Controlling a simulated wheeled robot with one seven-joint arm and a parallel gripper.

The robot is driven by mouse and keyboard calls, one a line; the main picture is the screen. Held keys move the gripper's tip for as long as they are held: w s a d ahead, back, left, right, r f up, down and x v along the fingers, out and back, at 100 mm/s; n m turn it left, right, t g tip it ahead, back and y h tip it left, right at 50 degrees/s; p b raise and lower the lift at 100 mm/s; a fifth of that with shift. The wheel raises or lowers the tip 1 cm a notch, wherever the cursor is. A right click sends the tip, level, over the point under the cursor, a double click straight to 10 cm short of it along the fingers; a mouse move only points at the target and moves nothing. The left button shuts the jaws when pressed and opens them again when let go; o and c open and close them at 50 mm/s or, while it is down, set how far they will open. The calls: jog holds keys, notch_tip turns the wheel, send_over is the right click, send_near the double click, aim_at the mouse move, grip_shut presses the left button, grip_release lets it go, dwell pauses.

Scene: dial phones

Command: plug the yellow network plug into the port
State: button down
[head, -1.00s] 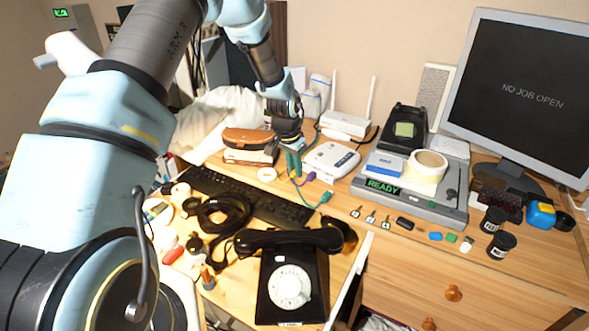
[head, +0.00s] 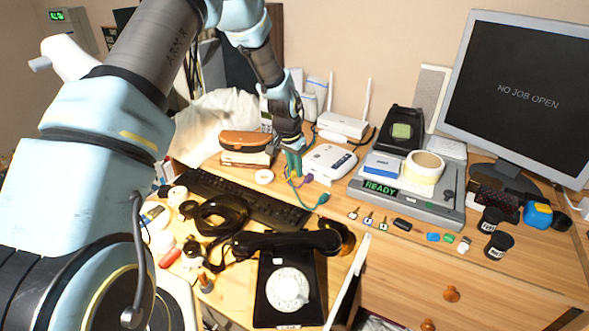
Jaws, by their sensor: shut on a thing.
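My gripper (head: 291,147) points down left of the white network box (head: 331,159), at about the height of the desk things. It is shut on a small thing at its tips. I cannot tell whether the plug touches the box.
A white router with two antennas (head: 342,124) stands behind. A brown case (head: 245,142) is to the left, a keyboard (head: 240,197) in front. A grey machine with tape (head: 426,166) stands right.

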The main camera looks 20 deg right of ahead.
jog(key=shift+w+d, duration=0.1)
jog(key=shift+d, duration=0.1)
jog(key=c, duration=0.7)
grip_release()
